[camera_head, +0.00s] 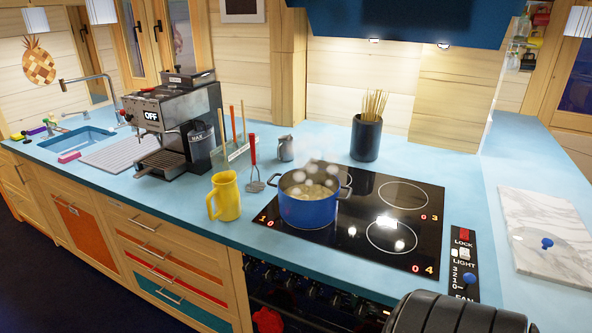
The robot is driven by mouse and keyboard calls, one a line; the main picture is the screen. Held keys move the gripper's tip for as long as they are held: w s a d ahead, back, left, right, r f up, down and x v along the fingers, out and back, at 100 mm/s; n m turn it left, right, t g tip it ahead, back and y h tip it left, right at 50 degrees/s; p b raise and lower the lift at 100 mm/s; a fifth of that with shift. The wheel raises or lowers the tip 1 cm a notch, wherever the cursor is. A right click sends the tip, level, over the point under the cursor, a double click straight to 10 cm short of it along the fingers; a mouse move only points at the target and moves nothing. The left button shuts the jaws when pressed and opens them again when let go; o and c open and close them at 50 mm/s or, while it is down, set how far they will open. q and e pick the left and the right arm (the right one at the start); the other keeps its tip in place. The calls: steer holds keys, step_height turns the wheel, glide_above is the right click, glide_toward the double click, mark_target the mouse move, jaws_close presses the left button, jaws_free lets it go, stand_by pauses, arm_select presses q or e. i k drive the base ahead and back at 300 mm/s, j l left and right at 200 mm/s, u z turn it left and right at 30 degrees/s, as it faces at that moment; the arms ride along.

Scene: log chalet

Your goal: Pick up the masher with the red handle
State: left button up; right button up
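The masher (253,150) has a red handle and a metal mashing head. It is between the coffee machine and the blue pot, handle up and head down at the blue counter. I cannot tell what holds it up. The blue pot (308,208) stands on the black hob just right of it, with pale round pieces inside and steam above. A yellow jug (224,196) stands in front and to the left of the masher. Neither of my grippers shows in this view.
A coffee machine (172,125) and a rack with upright utensils (233,150) stand left of the masher. A small metal pitcher (286,148) and a dark holder of sticks (366,138) are behind the hob (400,217). A marble board (550,240) lies at right.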

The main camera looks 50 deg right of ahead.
mark_target(252, 136)
steer(key=z, duration=1.4)
